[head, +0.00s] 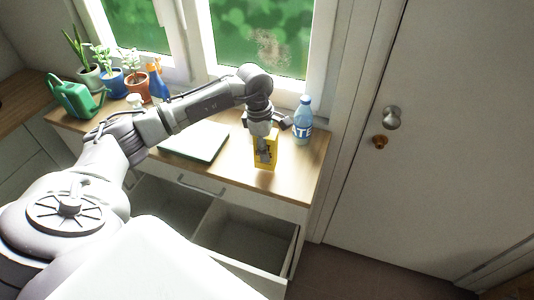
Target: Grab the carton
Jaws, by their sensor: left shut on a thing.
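A small yellow carton (272,150) stands upright on the right part of the wooden counter, near its front edge. My left gripper (265,148) comes down on it from above and is shut on it, with its fingers covering part of the carton's face. I cannot tell whether the carton touches the counter or is slightly lifted. My right gripper is not in the head view.
A labelled bottle (303,118) stands close to the right of the gripper. A flat green-edged board (195,141) lies left of the carton. Potted plants (111,83), a green watering can (76,98) and a spray bottle (157,82) stand at the left. An open drawer (292,254) juts out below.

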